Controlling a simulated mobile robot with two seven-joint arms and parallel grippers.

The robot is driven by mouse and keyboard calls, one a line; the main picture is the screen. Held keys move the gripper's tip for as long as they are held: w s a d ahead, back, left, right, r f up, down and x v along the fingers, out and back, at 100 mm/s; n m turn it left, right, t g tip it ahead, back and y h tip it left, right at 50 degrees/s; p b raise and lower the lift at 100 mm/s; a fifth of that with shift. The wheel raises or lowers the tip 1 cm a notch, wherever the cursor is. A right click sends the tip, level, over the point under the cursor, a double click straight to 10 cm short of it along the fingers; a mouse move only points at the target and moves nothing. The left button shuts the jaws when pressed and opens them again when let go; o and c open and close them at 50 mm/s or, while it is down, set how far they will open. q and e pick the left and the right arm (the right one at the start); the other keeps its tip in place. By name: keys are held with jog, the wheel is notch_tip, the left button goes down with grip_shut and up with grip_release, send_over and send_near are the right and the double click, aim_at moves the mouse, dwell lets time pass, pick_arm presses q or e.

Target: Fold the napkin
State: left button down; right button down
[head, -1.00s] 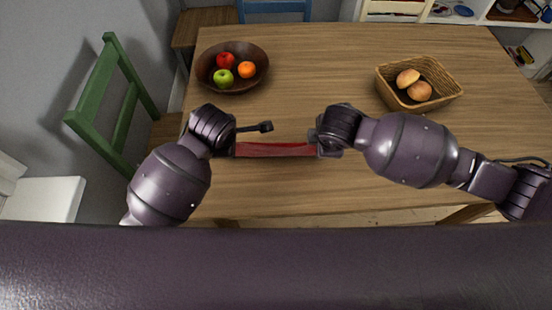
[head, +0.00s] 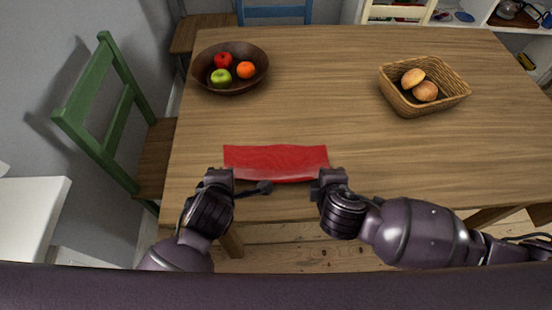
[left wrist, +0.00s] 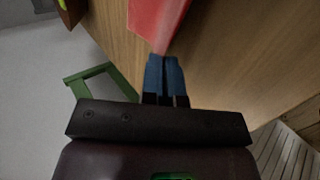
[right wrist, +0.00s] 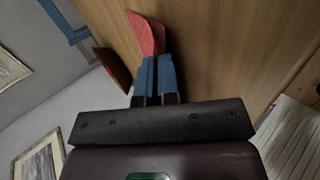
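The red napkin (head: 275,160) lies near the table's front edge as a wide, shallow strip, its near edge towards me. My left gripper (head: 237,180) is at its near left corner. In the left wrist view the blue fingers (left wrist: 164,60) are closed together, with the napkin (left wrist: 156,20) narrowing to their tips. My right gripper (head: 319,182) is at the near right corner. In the right wrist view its fingers (right wrist: 153,60) are nearly together, and the napkin (right wrist: 147,32) narrows to a point between them. Fingertips are largely hidden in the head view.
On the wooden table (head: 330,110), a dark bowl (head: 232,87) of fruit stands at the back left and a wicker basket (head: 440,102) with bread at the right. A green chair (head: 100,125) is at the left. The table between them is clear.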

pick_arm(q)
jog(key=shift+s+f+t, duration=0.4)
pick_arm(e)
jog(key=shift+s+f+t, duration=0.4)
pick_arm(q)
jog(key=c, duration=1)
grip_release()
pick_arm(e)
jog(key=c, duration=1)
grip_release()
pick_arm(q)
jog(key=s+r, duration=0.6)
jog(key=r, duration=0.3)
pick_arm(e)
jog(key=s+r, duration=0.6)
jog(key=r, duration=0.3)
